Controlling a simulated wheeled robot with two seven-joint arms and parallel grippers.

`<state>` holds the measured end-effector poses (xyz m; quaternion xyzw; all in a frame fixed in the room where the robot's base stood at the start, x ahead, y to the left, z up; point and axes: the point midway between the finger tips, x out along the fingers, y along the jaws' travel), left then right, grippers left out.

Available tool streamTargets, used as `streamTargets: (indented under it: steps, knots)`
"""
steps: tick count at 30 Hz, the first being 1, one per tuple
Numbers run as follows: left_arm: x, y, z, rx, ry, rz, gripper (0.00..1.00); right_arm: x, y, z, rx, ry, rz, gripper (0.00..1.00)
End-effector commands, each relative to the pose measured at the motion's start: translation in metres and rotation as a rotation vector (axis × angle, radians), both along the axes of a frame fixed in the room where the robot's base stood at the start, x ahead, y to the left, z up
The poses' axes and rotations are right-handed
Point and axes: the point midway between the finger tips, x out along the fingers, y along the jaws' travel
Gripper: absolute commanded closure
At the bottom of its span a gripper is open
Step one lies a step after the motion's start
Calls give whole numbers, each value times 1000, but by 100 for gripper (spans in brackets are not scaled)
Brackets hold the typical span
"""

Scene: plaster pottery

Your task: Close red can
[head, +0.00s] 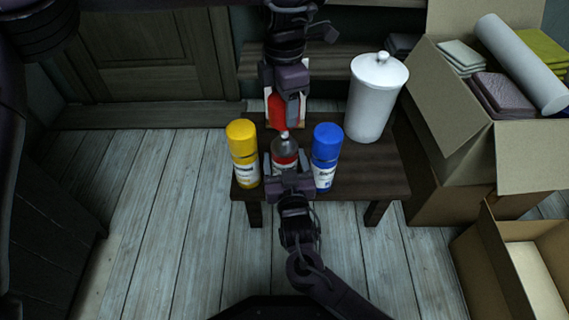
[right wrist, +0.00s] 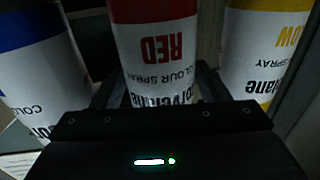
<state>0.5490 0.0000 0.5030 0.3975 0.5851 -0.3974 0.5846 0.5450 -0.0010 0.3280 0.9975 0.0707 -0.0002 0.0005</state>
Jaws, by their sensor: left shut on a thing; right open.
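The red can (head: 285,148) stands uncapped on the dark table, with its dark top and nozzle showing. In the right wrist view the red can (right wrist: 150,45) appears upside down, its label reading RED. My right gripper (head: 288,172) reaches in from the near side, open, with a finger on each side of the can's lower body. My left gripper (head: 287,90) comes down from the top of the head view and is shut on the red cap (head: 276,112). The cap is just above or behind the can's nozzle; I cannot tell whether they touch.
A yellow can (head: 243,150) stands close on the left and a blue can (head: 326,155) close on the right. A white lidded jar (head: 375,98) is at the table's back right. Cardboard boxes (head: 465,140) stand right of the table (head: 385,180). The floor on the left is clear.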

Motion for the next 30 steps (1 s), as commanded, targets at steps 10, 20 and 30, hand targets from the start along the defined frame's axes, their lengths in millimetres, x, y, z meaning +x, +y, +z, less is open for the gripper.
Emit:
streamTargets:
  steps: [10, 20, 30]
  knots:
    - [0, 0, 0, 0, 0, 0, 71, 7, 1, 0, 1, 0, 1, 32]
    - [0, 0, 0, 0, 0, 0, 71, 7, 1, 0, 1, 0, 0, 66]
    - [-1, 0, -18, 1, 5, 0, 71, 7, 1, 0, 1, 0, 0, 84]
